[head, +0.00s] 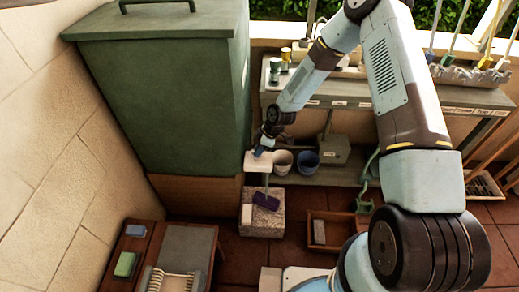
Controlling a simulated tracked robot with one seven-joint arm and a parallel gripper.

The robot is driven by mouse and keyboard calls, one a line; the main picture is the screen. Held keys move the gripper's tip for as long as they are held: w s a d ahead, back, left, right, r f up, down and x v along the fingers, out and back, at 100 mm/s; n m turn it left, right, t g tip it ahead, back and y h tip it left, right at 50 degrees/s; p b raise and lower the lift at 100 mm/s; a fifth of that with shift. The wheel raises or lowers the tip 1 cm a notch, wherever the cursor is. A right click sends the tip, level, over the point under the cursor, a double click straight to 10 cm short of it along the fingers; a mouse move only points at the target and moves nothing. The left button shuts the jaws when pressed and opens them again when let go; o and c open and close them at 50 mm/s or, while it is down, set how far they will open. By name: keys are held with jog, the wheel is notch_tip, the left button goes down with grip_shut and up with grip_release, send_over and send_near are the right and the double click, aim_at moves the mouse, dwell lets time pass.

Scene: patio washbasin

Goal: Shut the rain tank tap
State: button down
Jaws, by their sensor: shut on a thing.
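The rain tank (160,110) is a tall dark green box with a lid, standing on a wooden base at the left of the head view. My gripper (261,153) is low beside the tank's front right edge, at the end of my downward-reaching arm. It is shut on the rain tank tap, which is small here and mostly hidden by my wrist and hand. The tap handle's angle cannot be made out, nor whether water runs.
A stone block (262,222) with a dark purple item (266,201) stands below my gripper. Two pots, white (282,163) and blue (307,163), are close on its right. A wooden tray (330,232) lies on the tiles. A low table (128,262) is at front left.

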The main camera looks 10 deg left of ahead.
jog(key=m+t, duration=0.1)
jog(key=m, duration=0.3)
jog(key=shift+s+a+t, duration=0.1)
jog(key=shift+t, duration=0.3)
jog(key=m, duration=0.2)
jog(key=m+t, duration=0.1)
jog(key=m, duration=0.1)
jog(key=shift+s+a+m+t+h, duration=0.1)
jog(key=shift+m+t+h, duration=0.2)
jog(key=shift+h, duration=0.1)
jog(key=m, duration=0.2)
jog(key=m+t+h, duration=0.1)
jog(key=m, duration=0.1)
jog(key=shift+a+r+m+h, duration=0.1)
jog(key=shift+m+h, duration=0.2)
jog(key=m, duration=0.2)
jog(key=m+h, duration=0.1)
jog(key=m, duration=0.1)
jog(key=shift+a+m+t+h, duration=0.1)
jog(key=shift+m+t+h, duration=0.2)
jog(key=c, duration=1.1)
grip_release()
jog(key=shift+o, duration=0.2)
jog(key=shift+s, duration=0.1)
